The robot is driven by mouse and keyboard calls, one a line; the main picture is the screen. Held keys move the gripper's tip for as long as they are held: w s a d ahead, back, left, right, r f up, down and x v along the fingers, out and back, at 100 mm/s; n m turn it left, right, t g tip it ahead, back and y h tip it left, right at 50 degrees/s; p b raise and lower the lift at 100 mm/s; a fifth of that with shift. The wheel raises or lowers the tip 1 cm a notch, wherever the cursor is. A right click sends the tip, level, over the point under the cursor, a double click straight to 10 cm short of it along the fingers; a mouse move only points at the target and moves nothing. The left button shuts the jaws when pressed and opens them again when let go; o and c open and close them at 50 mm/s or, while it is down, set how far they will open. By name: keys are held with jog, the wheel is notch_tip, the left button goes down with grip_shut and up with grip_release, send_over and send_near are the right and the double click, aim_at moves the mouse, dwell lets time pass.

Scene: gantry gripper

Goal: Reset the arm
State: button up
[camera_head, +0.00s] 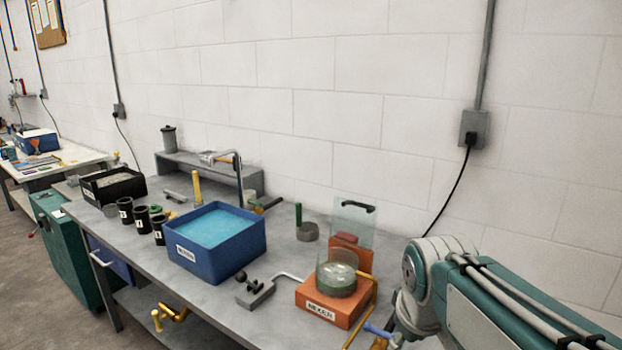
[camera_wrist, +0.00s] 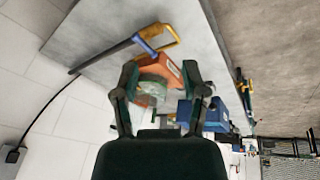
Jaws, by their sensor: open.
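My gripper (camera_wrist: 160,78) shows in the wrist view with its two dark green fingers spread apart and nothing gripped between them. The orange mixer (camera_wrist: 172,75) with its clear bowl shows beyond the fingers, partly hidden by them. My arm (camera_head: 500,300) reaches in from the right edge of the head view, its grey and green joint just right of the mixer (camera_head: 325,307). In the head view the gripper itself is not clearly seen.
A blue water-filled tub (camera_head: 212,250) stands left of the mixer on the grey workbench (camera_head: 235,325). Black cups (camera_head: 141,219) and a black bin (camera_head: 114,186) stand farther left. A blue and yellow tool (camera_wrist: 150,42) lies near the mixer. A cable hangs from a wall box (camera_head: 473,129).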

jog(key=s+f+m+t, duration=0.1)
jog(key=s+f+m, duration=0.2)
jog(key=s, duration=0.8)
jog(key=shift+s+d+m+t, duration=0.2)
jog(key=shift+s+m+t, duration=0.15)
jog(key=shift+m, duration=0.65)
